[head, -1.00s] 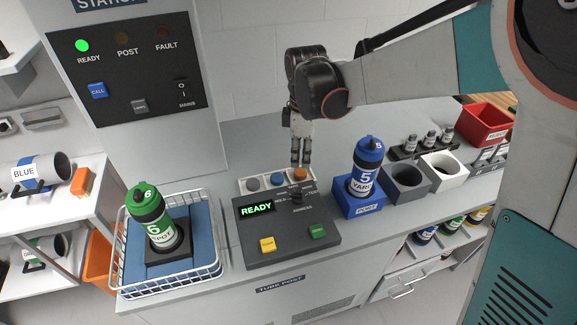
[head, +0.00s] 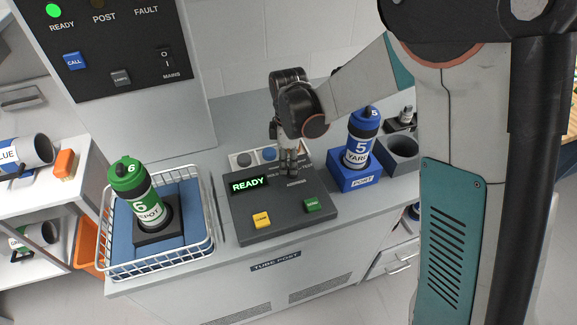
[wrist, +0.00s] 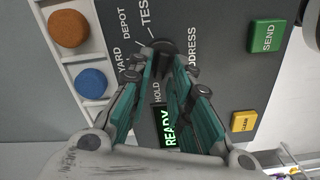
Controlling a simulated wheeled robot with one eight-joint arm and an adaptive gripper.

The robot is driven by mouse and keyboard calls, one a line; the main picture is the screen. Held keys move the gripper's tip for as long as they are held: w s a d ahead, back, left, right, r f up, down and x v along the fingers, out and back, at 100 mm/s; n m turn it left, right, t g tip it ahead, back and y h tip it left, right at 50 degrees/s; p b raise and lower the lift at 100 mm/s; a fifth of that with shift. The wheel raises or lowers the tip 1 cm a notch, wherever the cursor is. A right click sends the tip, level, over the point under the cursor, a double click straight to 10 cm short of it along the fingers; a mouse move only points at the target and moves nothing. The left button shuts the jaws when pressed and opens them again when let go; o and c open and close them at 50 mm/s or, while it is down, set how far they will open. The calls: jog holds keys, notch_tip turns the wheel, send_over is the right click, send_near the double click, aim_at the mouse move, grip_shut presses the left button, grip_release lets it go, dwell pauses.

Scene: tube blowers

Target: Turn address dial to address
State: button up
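The address dial (wrist: 163,47) is a dark knob on the grey console (head: 240,206), ringed by the labels YARD, DEPOT, TEST and HOLD, with the word ADDRESS beside it. My gripper (head: 288,172) points down at the dial from above; in the head view it covers the dial. In the wrist view the fingertips of my gripper (wrist: 165,58) stand on either side of the dial, parted, with the panel showing between the fingers. Contact with the knob is not clear. The direction the dial points is hidden. The display (head: 249,184) reads READY.
The green SEND button (head: 311,205) and a yellow button (head: 262,220) sit in front of the dial. A blue canister marked 5 YARD (head: 359,140) stands in the blue port at right. A green canister marked 6 (head: 137,192) stands in the wire basket at left.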

jog(key=shift+f, duration=0.4)
jog(key=shift+c, duration=0.3)
grip_shut()
